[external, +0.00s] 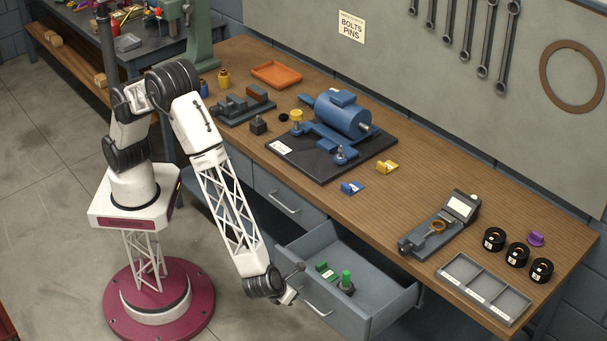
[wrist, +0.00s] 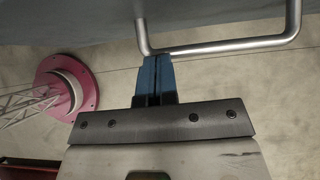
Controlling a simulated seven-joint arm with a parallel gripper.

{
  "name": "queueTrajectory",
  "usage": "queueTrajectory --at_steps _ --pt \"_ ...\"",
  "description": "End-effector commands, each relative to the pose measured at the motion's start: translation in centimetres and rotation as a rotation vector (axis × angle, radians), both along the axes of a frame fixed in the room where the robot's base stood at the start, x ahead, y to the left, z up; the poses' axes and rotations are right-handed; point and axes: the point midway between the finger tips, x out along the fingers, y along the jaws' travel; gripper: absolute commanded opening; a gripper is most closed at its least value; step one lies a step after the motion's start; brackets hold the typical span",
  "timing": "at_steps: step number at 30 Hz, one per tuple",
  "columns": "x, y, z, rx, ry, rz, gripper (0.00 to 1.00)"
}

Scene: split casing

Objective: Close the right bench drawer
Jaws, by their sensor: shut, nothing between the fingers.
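The right bench drawer (external: 377,313) is pulled out from under the bench, with its inside showing in the external view. Its metal bar handle (external: 318,309) is on the front face. In the wrist view the handle (wrist: 225,46) runs across the top, below the grey-blue drawer front (wrist: 80,22). My gripper (external: 296,298) is low in front of the drawer, close to the handle. In the wrist view my gripper's blue fingers (wrist: 155,60) are together and empty, with their tips by the handle's left end. I cannot tell whether they touch it.
Green parts (external: 346,281) lie inside the drawer. The left drawer (external: 287,191) is shut beside it. The wooden bench top (external: 390,200) above holds a blue motor (external: 342,117), a grey tray (external: 484,288) and small parts. The floor in front is clear.

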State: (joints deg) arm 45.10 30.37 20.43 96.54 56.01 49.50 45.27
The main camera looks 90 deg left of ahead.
Motion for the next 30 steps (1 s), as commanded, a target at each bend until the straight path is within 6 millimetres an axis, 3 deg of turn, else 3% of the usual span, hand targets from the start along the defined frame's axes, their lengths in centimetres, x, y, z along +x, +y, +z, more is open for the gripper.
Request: queueTrajectory --at_steps 30 --pt "13.5 13.6 -0.1 0.0 0.0 0.002 0.0"
